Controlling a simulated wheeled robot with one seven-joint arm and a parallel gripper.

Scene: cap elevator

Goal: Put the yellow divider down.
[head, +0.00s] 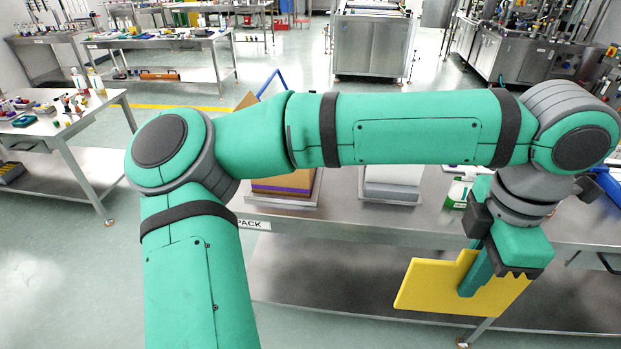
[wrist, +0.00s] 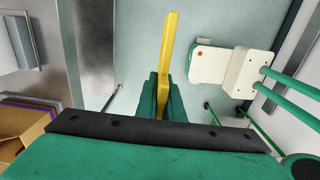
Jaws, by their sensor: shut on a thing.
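The yellow divider (head: 432,285) is a flat board with a stepped top edge. My gripper (head: 478,272) is shut on it near its right part and holds it in the air at the front of the steel table, over the table's front edge in the head view. In the wrist view the divider (wrist: 170,48) shows edge-on as a thin yellow strip between the two green fingers (wrist: 162,98). Part of the divider is hidden behind a finger in the head view.
The steel table (head: 330,225) carries a "PACK" label (head: 252,223), a stack of brown and purple items (head: 284,186), a grey-white stack (head: 392,183), a white-green box (head: 457,192) and a blue item (head: 607,183). My arm hides part of the table. A side table (head: 90,130) stands left.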

